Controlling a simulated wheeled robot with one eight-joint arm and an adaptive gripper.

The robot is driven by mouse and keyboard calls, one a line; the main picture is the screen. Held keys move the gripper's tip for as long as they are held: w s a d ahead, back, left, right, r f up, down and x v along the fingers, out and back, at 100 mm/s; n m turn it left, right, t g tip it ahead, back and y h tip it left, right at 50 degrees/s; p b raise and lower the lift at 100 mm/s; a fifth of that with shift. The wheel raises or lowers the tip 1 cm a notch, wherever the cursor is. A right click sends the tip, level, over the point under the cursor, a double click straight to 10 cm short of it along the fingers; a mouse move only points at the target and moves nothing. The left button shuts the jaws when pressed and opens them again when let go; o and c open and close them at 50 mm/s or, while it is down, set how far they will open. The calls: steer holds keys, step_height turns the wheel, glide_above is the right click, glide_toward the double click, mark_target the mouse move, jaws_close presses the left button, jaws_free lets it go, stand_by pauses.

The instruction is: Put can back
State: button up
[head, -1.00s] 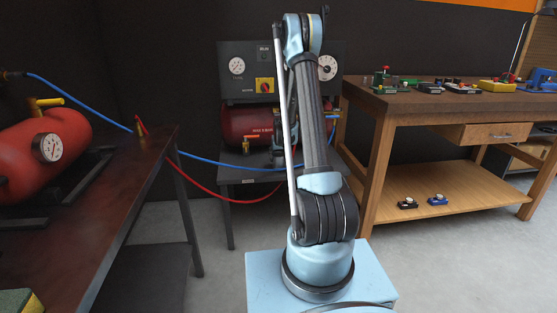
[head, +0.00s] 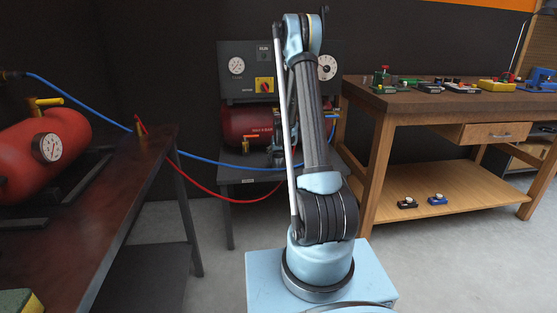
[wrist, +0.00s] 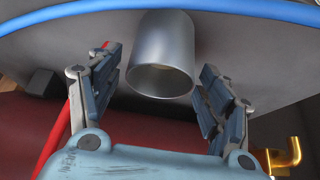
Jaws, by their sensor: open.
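A plain grey metal can (wrist: 163,50) shows at the top middle of the wrist view, with its round end opening toward the camera. My gripper (wrist: 160,68) is open, with one finger on each side of the can. A gap shows between the can and each finger, so the fingers are not closed on it. In the head view my arm hides most of the gripper, and I cannot make out the can clearly there.
A grey stand (head: 238,167) holds a red tank (head: 240,123) under a gauge panel (head: 240,87). A blue hose (wrist: 245,8) runs close to the can. A dark table (head: 100,200) is at left; a wooden workbench (head: 400,100) with small items is at right.

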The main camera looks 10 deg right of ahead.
steer(key=s+f+v, duration=0.1)
steer(key=s+v, duration=0.1)
steer(key=v, duration=1)
steer(key=s+f+v, duration=0.2)
steer(key=s+v, duration=0.1)
steer(key=v, duration=0.9)
steer(key=s+r+g, duration=0.2)
steer(key=s+r, duration=0.2)
steer(key=s, duration=1)
steer(key=s+f+g, duration=0.1)
steer(key=s+f, duration=0.1)
steer(key=s, duration=1)
steer(key=s+f, duration=0.3)
steer(key=s, duration=1)
steer(key=shift+s+f+g, duration=0.2)
steer(key=shift+s+g, duration=0.05)
steer(key=shift+g, duration=0.15)
steer(key=shift+d, duration=0.1)
